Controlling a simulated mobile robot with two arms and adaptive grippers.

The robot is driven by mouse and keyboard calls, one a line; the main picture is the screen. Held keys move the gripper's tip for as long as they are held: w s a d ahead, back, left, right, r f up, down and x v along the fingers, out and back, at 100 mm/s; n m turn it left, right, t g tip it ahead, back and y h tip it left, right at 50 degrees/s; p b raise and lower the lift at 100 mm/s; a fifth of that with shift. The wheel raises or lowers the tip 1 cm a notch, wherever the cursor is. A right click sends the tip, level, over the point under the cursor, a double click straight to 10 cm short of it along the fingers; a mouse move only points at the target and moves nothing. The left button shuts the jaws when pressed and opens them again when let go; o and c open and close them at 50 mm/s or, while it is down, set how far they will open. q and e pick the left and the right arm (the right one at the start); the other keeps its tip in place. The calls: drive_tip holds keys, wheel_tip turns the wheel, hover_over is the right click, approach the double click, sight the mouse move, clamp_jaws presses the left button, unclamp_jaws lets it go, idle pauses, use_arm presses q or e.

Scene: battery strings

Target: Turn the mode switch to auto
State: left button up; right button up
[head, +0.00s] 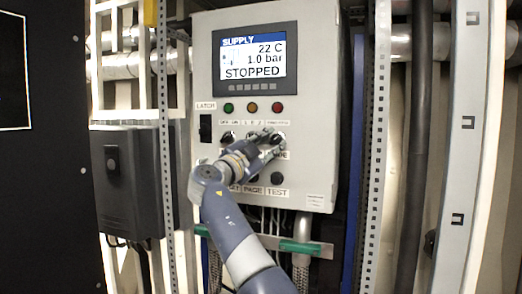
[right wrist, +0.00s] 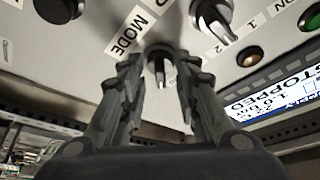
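The mode switch (head: 278,138) is the rightmost rotary knob in the row on the grey control panel (head: 310,110). In the right wrist view the mode switch (right wrist: 159,64) sits beside the MODE label (right wrist: 127,33), with a light pointer on its knob. My right gripper (head: 270,140) is at this knob and hides part of it and its label. In the right wrist view the right gripper's (right wrist: 158,72) fingers stand on either side of the knob, with gaps showing. The position text above the switch is too small to read. My left gripper is out of view.
The panel's screen (head: 253,58) reads STOPPED, 22 C and 1.0 bar. Green, orange and red lamps (head: 253,107) sit below it. Another rotary switch (right wrist: 212,16) is close beside the mode switch. A perforated metal post (head: 376,140) stands right of the panel.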

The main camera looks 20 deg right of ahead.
drive_tip(key=v, duration=1.1)
drive_tip(key=shift+s+a+f, duration=0.15)
drive_tip(key=shift+s+a, duration=0.1)
